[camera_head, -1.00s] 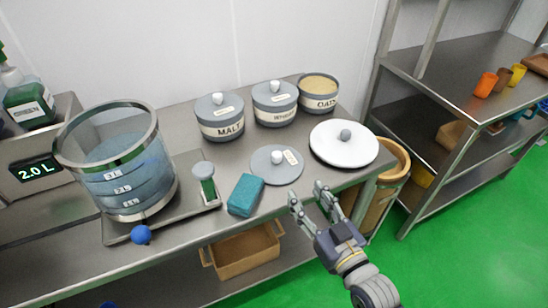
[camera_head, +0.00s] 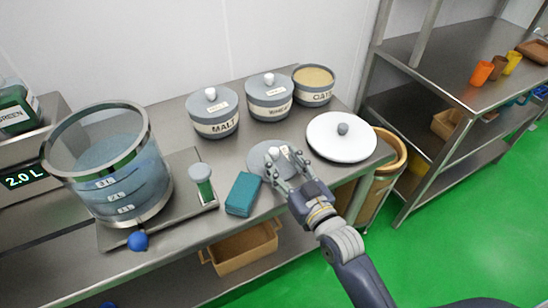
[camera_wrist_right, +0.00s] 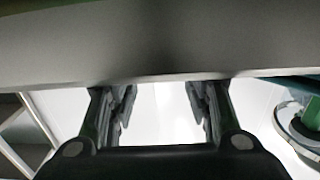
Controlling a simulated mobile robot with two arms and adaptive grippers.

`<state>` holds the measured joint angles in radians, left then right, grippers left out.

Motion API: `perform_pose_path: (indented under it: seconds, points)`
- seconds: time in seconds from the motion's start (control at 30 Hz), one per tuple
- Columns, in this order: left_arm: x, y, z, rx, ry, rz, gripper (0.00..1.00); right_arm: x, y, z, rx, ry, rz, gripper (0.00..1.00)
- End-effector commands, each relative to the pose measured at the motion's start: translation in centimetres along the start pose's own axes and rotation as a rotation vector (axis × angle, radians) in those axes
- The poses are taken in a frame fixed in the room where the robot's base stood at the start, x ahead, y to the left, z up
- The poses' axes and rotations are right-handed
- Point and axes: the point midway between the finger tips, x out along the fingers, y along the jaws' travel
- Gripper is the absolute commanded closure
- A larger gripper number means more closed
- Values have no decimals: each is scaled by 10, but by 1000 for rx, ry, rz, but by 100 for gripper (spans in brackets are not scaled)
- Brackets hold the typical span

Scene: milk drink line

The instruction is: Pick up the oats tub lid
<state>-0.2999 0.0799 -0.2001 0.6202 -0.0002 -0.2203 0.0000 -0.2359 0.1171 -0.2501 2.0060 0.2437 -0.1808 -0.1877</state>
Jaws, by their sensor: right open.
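The oats tub lid (camera_head: 258,157), a flat grey disc with a white knob, lies on the steel table in front of the tubs. The oats tub (camera_head: 313,88) stands open behind it, with pale contents showing. My right gripper (camera_head: 284,165) is open at the front right part of the lid and hides some of it. Its fingers point toward the knob area; I cannot tell whether they touch. In the right wrist view the two fingers (camera_wrist_right: 160,105) are apart with nothing between them. My left gripper is not in view.
Malt tub (camera_head: 213,112) and another lidded tub (camera_head: 268,97) stand behind the lid. A white plate-like lid (camera_head: 335,147) lies close on the right, a teal sponge (camera_head: 242,194) on the left. A large liquid vessel (camera_head: 115,175) stands further left.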

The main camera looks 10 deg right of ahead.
Motion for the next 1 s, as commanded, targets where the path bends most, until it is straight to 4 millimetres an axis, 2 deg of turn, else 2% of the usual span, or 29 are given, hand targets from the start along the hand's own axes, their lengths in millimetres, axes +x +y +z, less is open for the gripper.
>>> perform_pose_path:
  seconds: [0.03,0.2,0.5,0.53,0.7,0.73,1.0]
  points:
    - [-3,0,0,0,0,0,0,9,-1,-2,1,2,1,54]
    - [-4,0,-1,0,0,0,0,28,-1,0,0,1,1,54]
    - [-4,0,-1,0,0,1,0,33,-1,1,0,0,0,54]
    - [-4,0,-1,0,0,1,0,33,-1,1,0,0,0,57]
    - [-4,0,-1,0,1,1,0,33,-1,1,0,0,0,95]
    - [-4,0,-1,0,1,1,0,33,-1,1,0,0,0,100]
    - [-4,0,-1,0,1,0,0,33,-1,0,0,1,0,100]
